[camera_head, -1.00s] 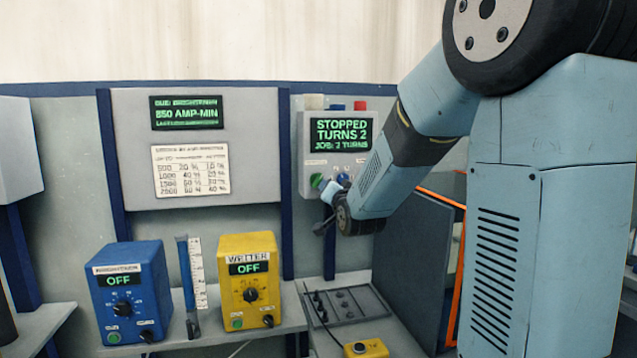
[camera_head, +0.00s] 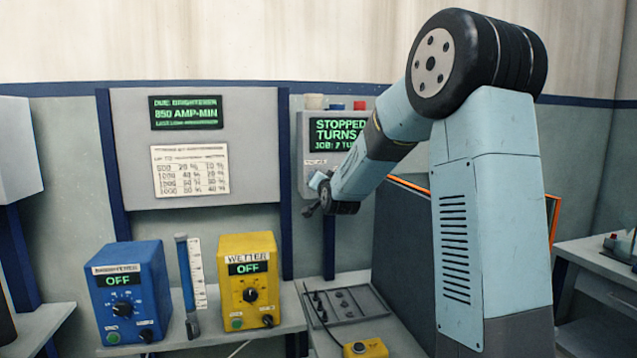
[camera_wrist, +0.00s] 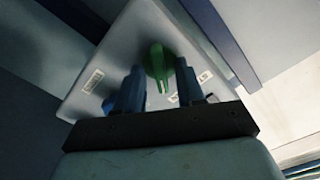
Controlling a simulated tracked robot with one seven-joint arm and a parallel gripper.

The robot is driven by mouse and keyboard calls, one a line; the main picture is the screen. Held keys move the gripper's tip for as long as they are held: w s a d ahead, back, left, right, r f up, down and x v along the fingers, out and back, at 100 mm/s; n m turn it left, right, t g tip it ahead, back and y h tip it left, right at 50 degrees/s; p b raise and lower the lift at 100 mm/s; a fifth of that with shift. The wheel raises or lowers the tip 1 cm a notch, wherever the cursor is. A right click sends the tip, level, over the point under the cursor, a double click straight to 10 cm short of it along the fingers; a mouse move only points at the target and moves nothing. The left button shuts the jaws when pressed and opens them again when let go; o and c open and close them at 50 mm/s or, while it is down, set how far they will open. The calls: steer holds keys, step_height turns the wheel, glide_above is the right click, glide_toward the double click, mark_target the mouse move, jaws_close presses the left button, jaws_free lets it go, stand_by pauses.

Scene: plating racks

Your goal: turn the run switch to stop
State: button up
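The control box (camera_head: 307,170) hangs on the back wall. Its display (camera_head: 338,134) reads STOPPED and TURNS, partly covered by my arm. In the wrist view, a green turn switch (camera_wrist: 158,62) stands on the pale box face (camera_wrist: 118,55), with its handle pointing down the picture. My gripper (camera_wrist: 158,68) is open, one finger on each side of the green handle, with gaps visible. Contact cannot be told. In the head view, my arm hides the switch.
The blue brightener unit (camera_head: 105,285) and yellow wetter unit (camera_head: 228,300) stand on the shelf to the left, both reading OFF. A grey panel with small knobs (camera_head: 360,315) and a yellow box (camera_head: 365,348) lie below. An orange-edged dark panel (camera_head: 395,240) is behind my arm.

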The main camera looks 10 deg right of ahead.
jaws_close()
stand_by(0.4)
steer(key=shift+a, duration=0.1)
steer(key=n, duration=1.3)
steer(key=shift+a+f+n, duration=0.1)
steer(key=shift+a+n, duration=0.15)
steer(key=shift+n, duration=0.15)
stand_by(0.6)
